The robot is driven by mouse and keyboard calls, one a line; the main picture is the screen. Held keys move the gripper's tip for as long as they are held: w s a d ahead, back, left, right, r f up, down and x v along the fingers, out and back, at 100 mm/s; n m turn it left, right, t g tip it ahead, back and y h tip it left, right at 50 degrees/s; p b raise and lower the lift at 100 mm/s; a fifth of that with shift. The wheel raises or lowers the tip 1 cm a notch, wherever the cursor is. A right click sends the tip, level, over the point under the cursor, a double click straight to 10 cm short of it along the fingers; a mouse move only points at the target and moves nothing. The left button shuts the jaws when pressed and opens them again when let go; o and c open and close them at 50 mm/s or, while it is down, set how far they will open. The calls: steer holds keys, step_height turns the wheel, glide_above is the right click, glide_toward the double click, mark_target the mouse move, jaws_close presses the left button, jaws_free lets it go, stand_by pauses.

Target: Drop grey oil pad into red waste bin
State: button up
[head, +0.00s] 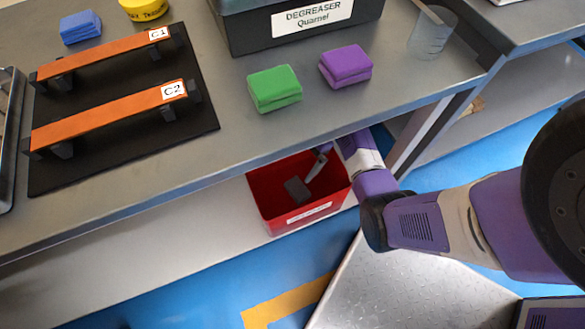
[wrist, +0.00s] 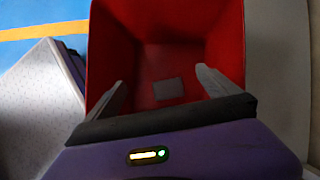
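The red waste bin (head: 276,213) stands under the bench's front edge, with a white label on its front. The grey oil pad (head: 297,190) is inside the bin. In the wrist view the pad (wrist: 168,89) lies on the bin's (wrist: 112,45) red floor, apart from my fingers. My gripper (head: 314,170) reaches down into the bin's mouth from the right, partly hidden by the bench edge. In the wrist view my gripper (wrist: 165,84) has its fingers wide apart, with nothing held between them.
On the grey bench (head: 235,145) are a green pad (head: 274,89), a purple pad (head: 346,66), a blue pad (head: 80,27), a black board (head: 125,135) with copper bars C1 and C2, a degreaser box (head: 300,25) and a clear cup (head: 432,32). Blue floor (head: 200,290) lies in front.

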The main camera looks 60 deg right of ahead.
steer(key=p+v, duration=0.3)
steer(key=v, duration=0.4)
steer(key=shift+d+r, duration=0.15)
steer(key=shift+r, duration=0.2)
